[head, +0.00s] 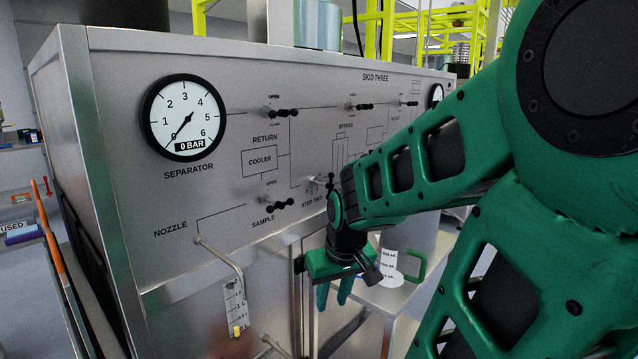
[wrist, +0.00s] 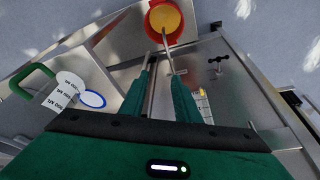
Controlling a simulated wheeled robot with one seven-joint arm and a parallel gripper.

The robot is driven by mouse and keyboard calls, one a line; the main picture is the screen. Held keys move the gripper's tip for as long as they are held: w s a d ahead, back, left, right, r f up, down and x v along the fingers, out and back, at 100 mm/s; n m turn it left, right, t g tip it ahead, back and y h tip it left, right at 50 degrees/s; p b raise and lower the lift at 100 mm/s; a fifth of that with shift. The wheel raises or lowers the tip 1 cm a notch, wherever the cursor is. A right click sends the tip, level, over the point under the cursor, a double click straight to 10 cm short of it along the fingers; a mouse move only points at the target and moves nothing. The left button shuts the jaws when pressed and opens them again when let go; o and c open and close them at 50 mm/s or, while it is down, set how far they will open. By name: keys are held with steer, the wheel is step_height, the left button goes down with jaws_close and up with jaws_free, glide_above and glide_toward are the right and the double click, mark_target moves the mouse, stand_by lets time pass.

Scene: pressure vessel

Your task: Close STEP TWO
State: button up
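The STEP TWO valve (head: 316,182) is on the grey steel panel in the head view, above its printed label. Its black handle (head: 331,184) looks upright, unlike the sideways handles of the other valves. My forearm passes close to its right, and part of the handle may be hidden. My gripper (head: 333,298) is below and in front of the valve, fingers pointing down. In the wrist view my gripper (wrist: 162,70) has its two green fingers apart, with nothing visibly held between them. I cannot identify the STEP TWO valve in the wrist view.
The SAMPLE valve (head: 273,205) is left of STEP TWO; more valves line the panel above. The SEPARATOR gauge (head: 184,116) reads near zero. A bent nozzle pipe (head: 222,255) sticks out below. A white jug (head: 392,268) stands beside my gripper. A red-rimmed container (wrist: 165,20) holds yellow contents.

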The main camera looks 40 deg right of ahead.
steer(key=w+d+n+t, duration=0.1)
steer(key=w+d+t, duration=0.35)
steer(key=w, duration=0.65)
steer(key=m+t+h, duration=0.3)
steer(key=t+h, duration=0.4)
steer(key=t, duration=0.1)
glide_toward(331, 180)
steer(key=x, duration=1.1)
steer(key=shift+f, duration=0.1)
steer(key=shift+s, duration=0.1)
jaws_close()
steer(key=shift+d, duration=0.1)
